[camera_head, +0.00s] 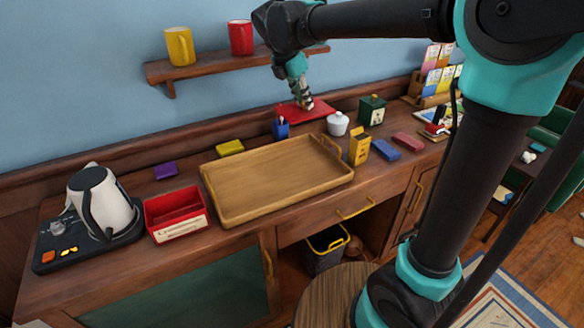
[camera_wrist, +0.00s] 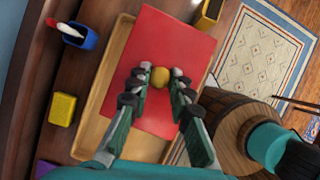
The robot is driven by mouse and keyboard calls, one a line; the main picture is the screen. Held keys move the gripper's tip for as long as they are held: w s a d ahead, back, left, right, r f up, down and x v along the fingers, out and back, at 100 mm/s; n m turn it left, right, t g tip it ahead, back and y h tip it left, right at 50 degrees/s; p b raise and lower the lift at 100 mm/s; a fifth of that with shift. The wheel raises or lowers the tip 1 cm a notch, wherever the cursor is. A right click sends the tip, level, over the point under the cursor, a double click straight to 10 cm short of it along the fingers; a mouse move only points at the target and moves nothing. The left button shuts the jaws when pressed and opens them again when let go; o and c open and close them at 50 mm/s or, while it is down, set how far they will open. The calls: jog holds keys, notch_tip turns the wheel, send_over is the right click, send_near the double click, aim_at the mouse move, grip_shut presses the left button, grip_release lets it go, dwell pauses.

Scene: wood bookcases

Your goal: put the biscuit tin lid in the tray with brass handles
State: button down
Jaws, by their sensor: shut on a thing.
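The biscuit tin lid is a flat red square (camera_head: 288,112) with a round yellow knob, seen large in the wrist view (camera_wrist: 155,40). My gripper (camera_head: 303,103) is shut on the knob, with a fingertip on each side of it (camera_wrist: 159,78). The lid hangs roughly level below the fingers. The wooden tray with brass handles (camera_head: 262,182) lies on the desk. In the wrist view the lid covers much of the tray (camera_wrist: 105,85); its height above the tray is hard to tell.
A blue cup (camera_head: 281,129), yellow block (camera_head: 230,148), white lidded pot (camera_head: 338,123) and yellow tin (camera_head: 359,146) stand around the tray. A red box (camera_head: 176,212) and kettle (camera_head: 102,203) are at left. A shelf (camera_head: 225,66) with two mugs is above. The tray's inside looks empty.

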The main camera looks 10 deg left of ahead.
jog(key=shift+w+d+f, duration=0.15)
jog(key=shift+f, duration=0.2)
notch_tip(320, 180, down, 19)
jog(key=shift+f, duration=0.2)
jog(key=c, duration=1.4)
grip_release()
jog(key=shift+f, duration=0.1)
jog(key=shift+o, duration=0.2)
